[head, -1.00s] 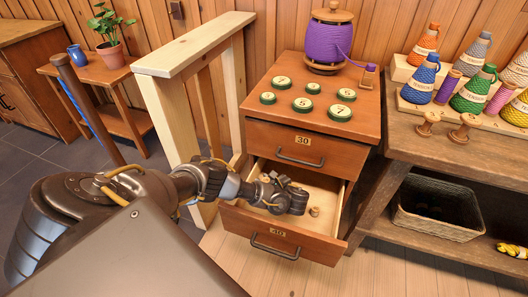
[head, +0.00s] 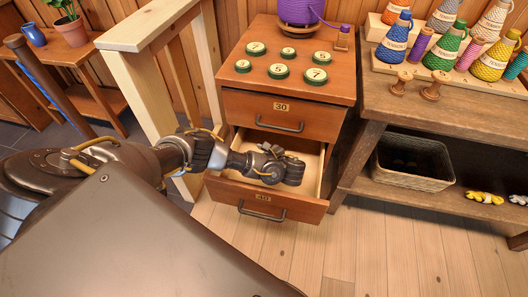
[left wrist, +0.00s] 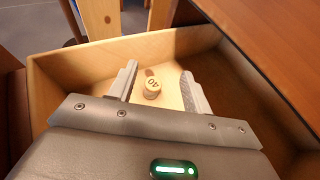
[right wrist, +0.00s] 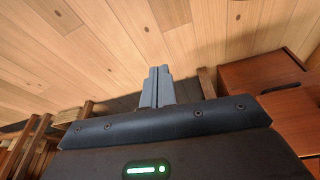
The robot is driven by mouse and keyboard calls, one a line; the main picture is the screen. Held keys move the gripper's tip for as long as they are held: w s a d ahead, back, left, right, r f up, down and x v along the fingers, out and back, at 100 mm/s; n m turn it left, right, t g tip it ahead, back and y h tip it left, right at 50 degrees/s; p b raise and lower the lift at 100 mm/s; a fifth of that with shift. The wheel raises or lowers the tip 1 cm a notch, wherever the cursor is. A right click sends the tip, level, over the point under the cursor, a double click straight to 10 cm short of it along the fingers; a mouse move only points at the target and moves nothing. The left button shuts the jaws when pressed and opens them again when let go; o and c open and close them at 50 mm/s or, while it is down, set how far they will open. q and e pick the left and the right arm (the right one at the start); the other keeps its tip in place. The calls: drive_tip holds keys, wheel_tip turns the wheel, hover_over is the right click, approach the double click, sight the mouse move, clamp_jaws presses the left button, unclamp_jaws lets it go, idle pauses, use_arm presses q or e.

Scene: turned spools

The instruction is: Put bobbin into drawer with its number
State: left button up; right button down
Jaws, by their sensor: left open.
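The bobbin (left wrist: 152,88) is a small wooden piece whose end reads 40, seen upside down. It is on the floor of the open lower drawer (head: 225,190), whose front plate (head: 262,198) reads 40. My left gripper (head: 288,172) is over this drawer. In the left wrist view its fingers (left wrist: 158,90) are apart, with the bobbin showing between them; I cannot tell whether they touch it. In the head view the bobbin is hidden. The upper drawer (head: 280,115), marked 30, is shut. My right gripper (right wrist: 157,86) is shut and shows only in the right wrist view.
Several numbered green discs (head: 278,71) and a purple spool (head: 299,10) stand on the cabinet top. To the right a workbench (head: 440,115) holds thread cones, with a basket (head: 412,162) below. A pale wooden frame (head: 150,30) stands left of the cabinet.

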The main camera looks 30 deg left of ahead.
use_arm(q)
drive_tip(key=shift+p+v, duration=2)
drive_tip(key=shift+v, duration=0.9)
use_arm(e)
wheel_tip(320, 180, down, 10)
drive_tip(key=s, duration=0.1)
drive_tip(key=shift+r+g, duration=0.15)
drive_tip(key=shift+g, duration=0.15)
drive_tip(key=shift+a, duration=0.1)
